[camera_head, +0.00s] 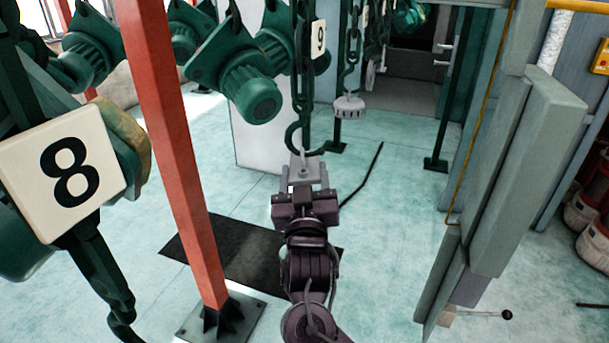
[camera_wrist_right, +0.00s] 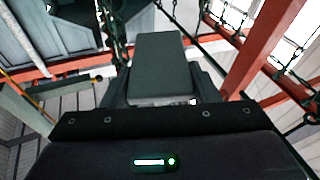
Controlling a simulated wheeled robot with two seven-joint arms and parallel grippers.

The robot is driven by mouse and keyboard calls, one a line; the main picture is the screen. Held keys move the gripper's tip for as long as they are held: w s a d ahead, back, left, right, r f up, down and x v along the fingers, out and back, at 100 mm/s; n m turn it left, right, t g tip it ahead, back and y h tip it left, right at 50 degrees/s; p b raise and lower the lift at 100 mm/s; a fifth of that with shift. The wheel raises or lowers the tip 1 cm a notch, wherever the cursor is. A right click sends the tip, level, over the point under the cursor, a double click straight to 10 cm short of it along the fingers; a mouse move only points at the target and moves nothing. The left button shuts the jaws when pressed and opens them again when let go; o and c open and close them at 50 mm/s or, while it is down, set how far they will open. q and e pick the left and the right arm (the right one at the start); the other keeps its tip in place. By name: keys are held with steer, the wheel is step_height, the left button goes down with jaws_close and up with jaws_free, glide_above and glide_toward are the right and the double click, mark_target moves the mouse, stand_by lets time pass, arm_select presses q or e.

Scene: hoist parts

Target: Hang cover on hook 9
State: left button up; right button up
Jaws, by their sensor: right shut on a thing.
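Hook 9 (camera_head: 300,142) is a dark green hook hanging on a chain, with a white "9" tag (camera_head: 318,38) beside the chain. My right gripper (camera_head: 304,184) is just below the hook and is shut on the cover (camera_head: 303,171), a small light grey part. The cover's upper end is right at the bottom of the hook; I cannot tell whether they touch or whether the hook passes through it. In the right wrist view a grey-green block (camera_wrist_right: 157,68) lies between the fingers. My left gripper is not in view.
A red post (camera_head: 175,140) stands left of my right arm. A large "8" tag (camera_head: 62,172) and green hoists (camera_head: 245,80) hang at left. Another grey part (camera_head: 349,106) hangs behind hook 9. A grey-green panel (camera_head: 525,170) stands at right. The floor between is mostly clear.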

steer(key=o, duration=1.3)
steer(key=shift+s+f, duration=0.1)
